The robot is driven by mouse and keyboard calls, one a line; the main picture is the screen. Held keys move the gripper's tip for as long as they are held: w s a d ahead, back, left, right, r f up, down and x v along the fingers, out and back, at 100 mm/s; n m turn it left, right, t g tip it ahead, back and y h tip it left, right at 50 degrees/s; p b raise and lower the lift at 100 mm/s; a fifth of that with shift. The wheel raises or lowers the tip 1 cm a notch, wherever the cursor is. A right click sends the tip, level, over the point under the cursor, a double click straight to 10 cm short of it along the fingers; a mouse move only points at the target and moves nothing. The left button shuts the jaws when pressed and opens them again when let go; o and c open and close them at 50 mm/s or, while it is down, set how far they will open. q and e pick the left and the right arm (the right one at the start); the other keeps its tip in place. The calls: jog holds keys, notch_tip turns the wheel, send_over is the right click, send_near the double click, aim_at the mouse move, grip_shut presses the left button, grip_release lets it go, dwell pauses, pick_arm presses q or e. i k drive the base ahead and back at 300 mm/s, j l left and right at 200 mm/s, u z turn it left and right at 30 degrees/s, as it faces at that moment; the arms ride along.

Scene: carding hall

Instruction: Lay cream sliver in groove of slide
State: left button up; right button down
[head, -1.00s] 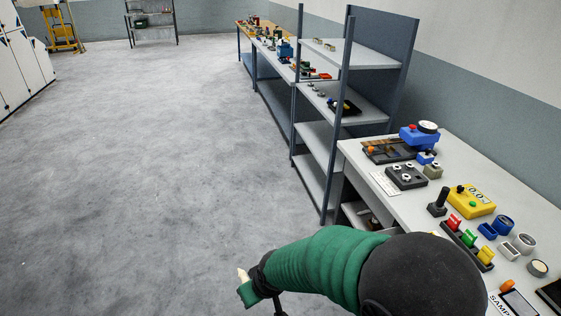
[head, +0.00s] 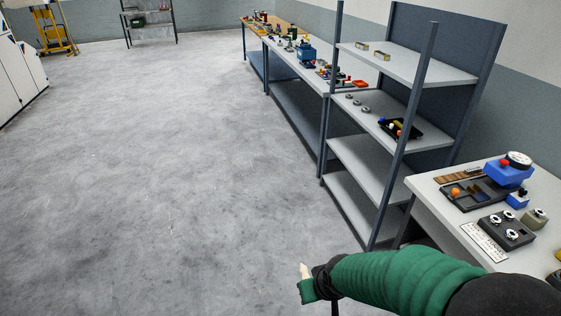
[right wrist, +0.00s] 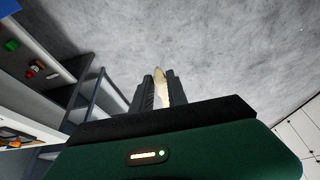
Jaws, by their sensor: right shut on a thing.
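My right gripper (right wrist: 159,88) is shut on a cream sliver (right wrist: 159,76), a pale pointed strip held between two dark fingers in the right wrist view. In the head view the sliver's tip (head: 305,270) shows small at the end of my green-sleeved right arm, over open floor. The fingers are mostly hidden there by the wrist. I cannot make out a grooved slide for certain in either view. My left gripper is in neither view.
A grey shelf unit (head: 405,65) with a black tray (head: 400,128) stands ahead right. A near bench (head: 440,207) at right holds a dark tray (head: 478,193), a blue device (head: 508,172) and a knob box (head: 506,230). Farther benches (head: 290,75) line the wall. The floor (head: 150,180) at left is clear.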

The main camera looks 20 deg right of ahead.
aim_at(475, 191)
jog(key=i+l+z, duration=0.2)
jog(key=i+z, duration=1)
jog(key=i, duration=0.15)
jog(key=i+j+z, duration=0.4)
jog(key=i+l, duration=0.15)
jog(key=i, duration=0.35)
jog(key=i+l, duration=0.15)
jog(key=i, duration=0.35)
jog(key=i+l, duration=0.15)
jog(key=i, duration=0.35)
jog(key=k+l+z, duration=0.05)
